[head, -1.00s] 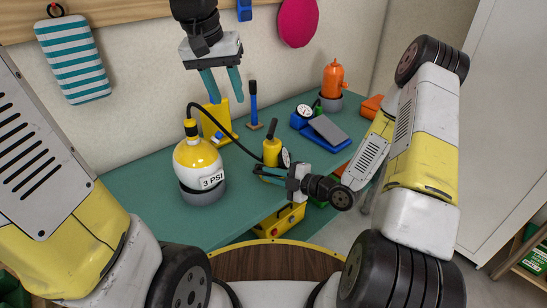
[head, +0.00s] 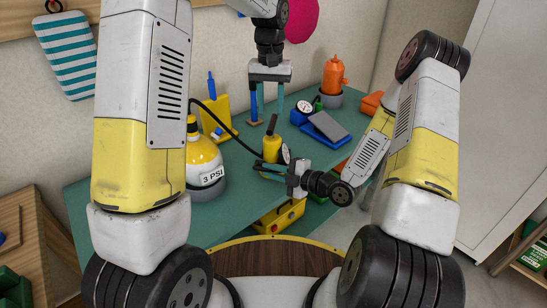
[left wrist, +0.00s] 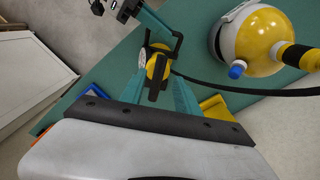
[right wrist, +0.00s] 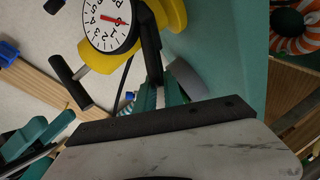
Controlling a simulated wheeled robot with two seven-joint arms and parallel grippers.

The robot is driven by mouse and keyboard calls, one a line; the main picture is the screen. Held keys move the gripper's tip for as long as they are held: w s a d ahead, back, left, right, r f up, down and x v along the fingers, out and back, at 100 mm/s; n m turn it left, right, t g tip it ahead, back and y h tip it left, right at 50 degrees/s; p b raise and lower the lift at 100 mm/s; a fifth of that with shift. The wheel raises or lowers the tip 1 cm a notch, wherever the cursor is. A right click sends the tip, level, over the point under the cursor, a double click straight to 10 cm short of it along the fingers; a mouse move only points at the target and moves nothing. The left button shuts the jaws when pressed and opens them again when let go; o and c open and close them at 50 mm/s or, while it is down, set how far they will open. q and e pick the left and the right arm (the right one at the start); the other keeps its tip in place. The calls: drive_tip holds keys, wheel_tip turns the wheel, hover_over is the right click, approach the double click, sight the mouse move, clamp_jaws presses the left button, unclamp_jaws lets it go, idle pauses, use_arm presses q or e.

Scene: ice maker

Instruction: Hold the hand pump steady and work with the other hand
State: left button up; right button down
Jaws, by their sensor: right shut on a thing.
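The hand pump (head: 271,150) is a small yellow cylinder with a dark upright handle and a round gauge. My left gripper (head: 267,112) points down, open and empty, above and slightly behind the pump handle. The pump (left wrist: 157,65) also shows between its fingers in the left wrist view. A black hose runs from the pump to a yellow-and-white tank (head: 205,152) labelled 3 PSI.
A yellow holder (head: 214,117) with a blue-handled tool stands behind the tank. A blue device with a grey plate (head: 327,127) and an orange bottle (head: 333,76) stand to the right.

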sight(271, 126)
use_arm(q)
wheel_tip(271, 126, down, 7)
drive_tip(key=shift+f, duration=0.15)
idle(0.4)
clamp_jaws()
